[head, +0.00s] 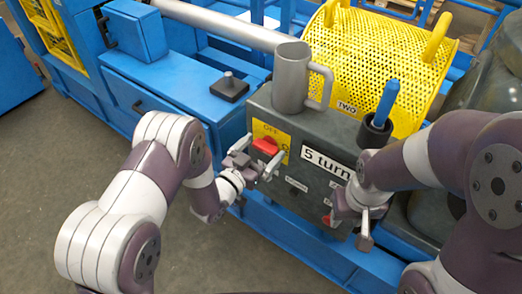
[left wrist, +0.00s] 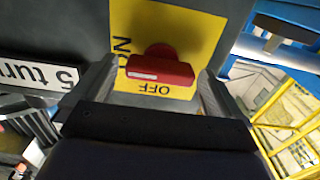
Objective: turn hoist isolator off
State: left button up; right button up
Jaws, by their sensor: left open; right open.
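The hoist isolator is a red handle (head: 266,146) on a yellow plate (head: 283,133) on the front of a grey box. In the left wrist view, the handle (left wrist: 160,70) lies nearly level, its white mark on the left half, the side of the word ON. The word OFF shows upside down below it. My left gripper (head: 256,168) is open, facing the plate. In the left wrist view, its fingers (left wrist: 158,82) stand on either side of the handle, with gaps; contact is not visible. My right gripper (head: 364,218) is open and empty near the box's lower right.
A grey mug (head: 292,78) and a black cup with a blue-handled tool (head: 380,115) stand on the grey box (head: 335,128). A "5 turn" label (head: 328,164) is right of the plate. A yellow mesh guard (head: 375,60) is behind. Floor at left is clear.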

pick_arm(q)
jog(key=c, duration=1)
jog(key=shift+r+n, duration=0.1)
jog(key=shift+n, duration=0.2)
jog(key=n+p, duration=0.1)
jog(key=n, duration=0.2)
jog(key=shift+a, duration=0.1)
jog(key=n+p, duration=0.1)
jog(key=n, duration=0.4)
jog(key=shift+w, duration=0.1)
jog(key=n+p, duration=0.1)
jog(key=n, duration=0.3)
jog(key=shift+a+n, duration=0.1)
jog(key=shift+n, duration=0.2)
jog(key=shift+w+n+p, duration=0.1)
jog(key=shift+n+p, duration=0.35)
jog(key=shift+n, duration=1.85)
